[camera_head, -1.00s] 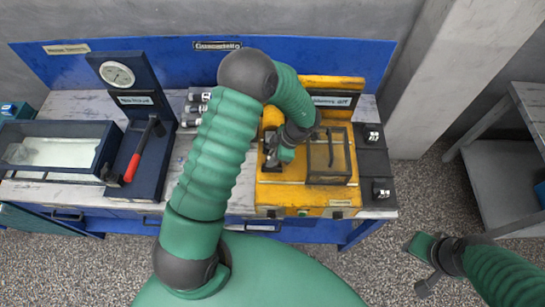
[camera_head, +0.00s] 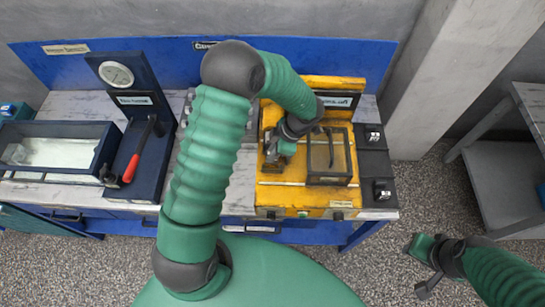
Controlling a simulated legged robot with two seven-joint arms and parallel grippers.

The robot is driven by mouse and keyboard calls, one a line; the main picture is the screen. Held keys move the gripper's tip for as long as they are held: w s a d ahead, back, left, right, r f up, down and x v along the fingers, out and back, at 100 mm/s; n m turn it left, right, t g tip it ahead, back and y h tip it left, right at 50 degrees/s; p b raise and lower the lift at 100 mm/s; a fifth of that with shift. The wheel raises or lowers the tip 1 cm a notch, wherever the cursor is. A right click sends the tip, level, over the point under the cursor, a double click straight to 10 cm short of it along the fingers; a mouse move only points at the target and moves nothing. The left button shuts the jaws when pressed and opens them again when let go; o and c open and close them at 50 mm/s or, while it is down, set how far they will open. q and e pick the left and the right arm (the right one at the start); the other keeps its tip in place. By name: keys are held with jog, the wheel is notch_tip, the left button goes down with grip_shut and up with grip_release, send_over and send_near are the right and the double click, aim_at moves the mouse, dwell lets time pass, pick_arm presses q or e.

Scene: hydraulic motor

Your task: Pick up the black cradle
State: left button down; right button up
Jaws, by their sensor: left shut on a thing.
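My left gripper (camera_head: 273,154) is over the left part of the yellow machine (camera_head: 290,196), left of its clear-lidded box. It is shut on a small dark piece (camera_head: 271,161), which seems to be the black cradle. The piece is small and partly hidden by the gripper, so I cannot tell whether it touches the machine's top. My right gripper (camera_head: 424,268) is low at the right, over the speckled floor and away from the bench. Its finger gap is not clear.
The clear-lidded box (camera_head: 330,181) stands close to the right of my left gripper. Black blocks (camera_head: 377,165) line the machine's right side.

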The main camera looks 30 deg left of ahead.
pick_arm(q)
jog(key=s+d+r+b, duration=0.1)
jog(key=s+d, duration=0.3)
jog(key=s, duration=0.3)
jog(key=s+d+b, duration=0.1)
jog(key=s+d, duration=0.3)
jog(key=s, duration=0.2)
jog(key=r+p, duration=0.1)
jog(key=p, duration=0.1)
jog(key=r+p, duration=0.4)
jog(key=shift+s+d, duration=0.15)
jog(key=shift+s, duration=0.2)
